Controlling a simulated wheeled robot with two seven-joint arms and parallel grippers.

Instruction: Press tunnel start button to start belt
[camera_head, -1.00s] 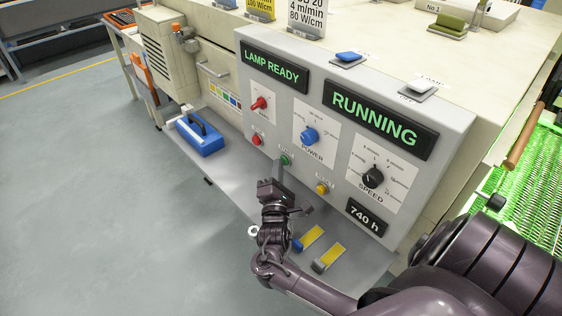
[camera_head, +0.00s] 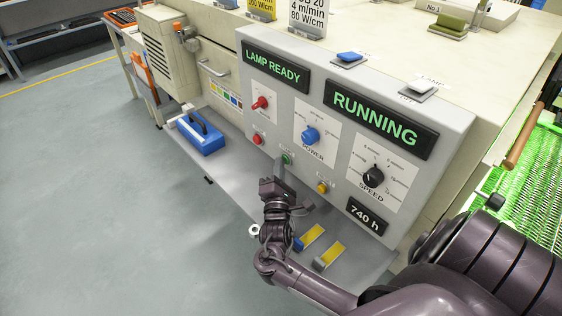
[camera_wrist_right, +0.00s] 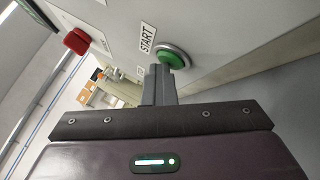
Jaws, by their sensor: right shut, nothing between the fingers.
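The green start button (camera_head: 286,159) is on the grey control panel (camera_head: 262,180), between a red button and a yellow button. It also shows in the right wrist view (camera_wrist_right: 174,58), in a metal ring beside the START label. My right gripper (camera_head: 279,168) is shut and empty, its fingertips right at the button. In the wrist view its fingertips (camera_wrist_right: 160,70) overlap the button's lower left edge; I cannot tell whether they touch it. The display RUNNING (camera_head: 374,119) is lit green, as is LAMP READY (camera_head: 274,68). My left gripper is not in view.
A red button (camera_head: 257,140) and a yellow button (camera_head: 322,188) flank the green one. Red, blue and black knobs sit nearby on the panel. A blue case (camera_head: 201,134) and two yellow-faced pieces lie on the ledge below. The green mesh belt (camera_head: 520,190) is at the right.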

